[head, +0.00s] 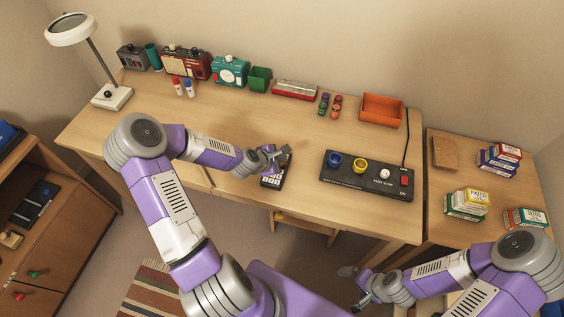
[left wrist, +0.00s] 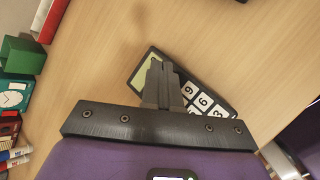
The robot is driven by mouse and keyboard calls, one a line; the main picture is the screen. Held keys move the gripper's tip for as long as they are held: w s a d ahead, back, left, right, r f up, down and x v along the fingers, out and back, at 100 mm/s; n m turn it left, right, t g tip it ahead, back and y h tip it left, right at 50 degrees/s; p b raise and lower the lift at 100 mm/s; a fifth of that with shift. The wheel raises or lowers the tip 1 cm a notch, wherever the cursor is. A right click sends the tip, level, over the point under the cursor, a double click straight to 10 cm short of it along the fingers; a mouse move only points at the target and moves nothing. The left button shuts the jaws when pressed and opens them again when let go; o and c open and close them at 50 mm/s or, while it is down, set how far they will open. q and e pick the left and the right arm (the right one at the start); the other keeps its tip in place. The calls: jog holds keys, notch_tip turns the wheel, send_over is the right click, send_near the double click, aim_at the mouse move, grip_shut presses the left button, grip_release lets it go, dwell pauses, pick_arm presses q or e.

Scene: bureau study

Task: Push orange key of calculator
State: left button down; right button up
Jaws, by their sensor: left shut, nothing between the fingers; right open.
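The calculator (head: 271,182) is a small dark device with pale keys, lying on the desk near its front edge. My left gripper (head: 284,151) is over its far end in the head view. In the left wrist view, the calculator (left wrist: 208,104) shows a greenish display and white number keys. My shut, empty left gripper (left wrist: 160,66) covers part of it. I cannot tell whether the fingertips touch it. No orange key can be made out; part of the keypad is hidden. My right gripper (head: 357,288) is open and low, in front of the desk at the right.
A black panel (head: 335,179) with blue and yellow rings and a red switch lies right of the calculator. A lamp (head: 112,96), radios and an orange tray (head: 382,110) line the back. Small boxes (head: 466,203) sit on the right side table. Desk between is clear.

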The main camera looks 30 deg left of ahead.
pick_arm(q)
notch_tip(320, 180, up, 6)
jog(key=p, duration=0.5)
dwell(0.4)
jog(key=shift+s+f, duration=0.1)
